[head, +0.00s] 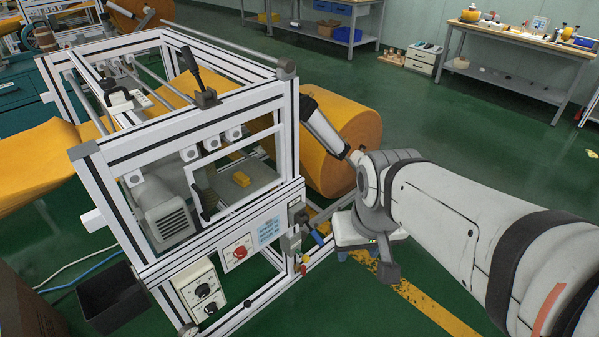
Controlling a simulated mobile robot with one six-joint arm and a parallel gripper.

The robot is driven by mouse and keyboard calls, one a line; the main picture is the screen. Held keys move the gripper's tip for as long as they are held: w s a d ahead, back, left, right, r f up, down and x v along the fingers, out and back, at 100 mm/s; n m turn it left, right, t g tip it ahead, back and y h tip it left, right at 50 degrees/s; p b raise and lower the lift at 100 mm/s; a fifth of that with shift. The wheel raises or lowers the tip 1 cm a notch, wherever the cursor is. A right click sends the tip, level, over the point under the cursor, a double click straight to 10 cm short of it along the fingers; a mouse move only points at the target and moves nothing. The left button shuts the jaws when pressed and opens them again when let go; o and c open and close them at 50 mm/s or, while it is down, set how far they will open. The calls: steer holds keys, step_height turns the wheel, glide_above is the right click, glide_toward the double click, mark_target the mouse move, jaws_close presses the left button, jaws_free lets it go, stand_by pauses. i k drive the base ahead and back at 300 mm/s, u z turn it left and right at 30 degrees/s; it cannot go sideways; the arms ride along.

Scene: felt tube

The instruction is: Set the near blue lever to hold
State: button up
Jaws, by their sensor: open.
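A blue lever handle (317,237) shows low on the right end of the white-framed machine (292,130), beside a grey bracket. It is small, and I cannot read its setting or any hold mark. My white arm comes in from the right, and its grey wrist is right of the lever. My gripper (377,240) is the dark grey part under the wrist, apart from the lever. It is open; the wrist and viewing angle hide much of its jaws.
A red rotary switch (239,252) and a light blue label (269,231) are left of the lever. A black bin (110,300) is at lower left. Green floor is free toward the back benches.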

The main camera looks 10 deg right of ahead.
mark_target(317, 237)
steer(key=z, duration=1.25)
steer(key=i, duration=1.5)
steer(key=u, duration=1.45)
